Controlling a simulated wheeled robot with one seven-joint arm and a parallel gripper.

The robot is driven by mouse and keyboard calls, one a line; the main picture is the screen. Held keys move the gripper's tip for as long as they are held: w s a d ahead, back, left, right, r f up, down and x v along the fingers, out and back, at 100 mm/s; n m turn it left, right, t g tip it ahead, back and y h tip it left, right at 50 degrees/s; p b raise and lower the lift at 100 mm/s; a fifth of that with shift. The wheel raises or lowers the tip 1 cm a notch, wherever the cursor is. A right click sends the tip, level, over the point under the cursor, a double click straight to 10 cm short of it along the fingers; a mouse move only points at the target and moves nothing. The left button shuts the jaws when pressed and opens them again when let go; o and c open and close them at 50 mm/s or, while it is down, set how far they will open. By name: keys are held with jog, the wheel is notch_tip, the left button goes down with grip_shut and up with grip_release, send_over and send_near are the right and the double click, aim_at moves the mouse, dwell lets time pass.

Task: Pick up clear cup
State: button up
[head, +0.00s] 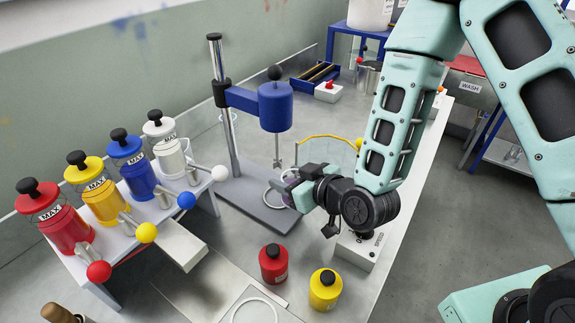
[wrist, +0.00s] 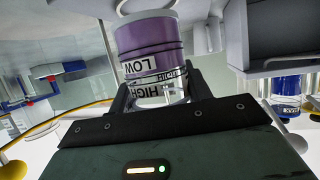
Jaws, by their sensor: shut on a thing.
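The clear cup (wrist: 150,50) holds purple contents and carries LOW and HIGH labels in the wrist view. My gripper (wrist: 157,97) is shut on it, one finger on each side. In the head view, my gripper (head: 291,187) is low over the grey base of the mixer stand, right of the stirrer shaft. I cannot tell whether the cup touches the base.
The mixer stand's blue motor head (head: 275,106) and stirrer are close to my gripper. A red bottle (head: 273,264) and a yellow bottle (head: 325,290) stand in front. Red, yellow, blue and white dispensers with ball-ended levers line the left rack (head: 175,212). A white switch box (head: 360,247) is below my wrist.

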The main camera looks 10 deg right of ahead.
aim_at(286, 175)
jog(key=p, duration=0.1)
jog(key=s+r+p, duration=0.1)
jog(key=p, duration=0.1)
jog(key=shift+s+d, duration=0.1)
jog(key=shift+d, duration=0.15)
jog(key=p+v, duration=0.3)
jog(key=p, duration=0.1)
jog(key=shift+r, duration=0.25)
jog(key=p+v, duration=0.5)
jog(key=p, duration=0.2)
jog(key=shift+d, duration=0.1)
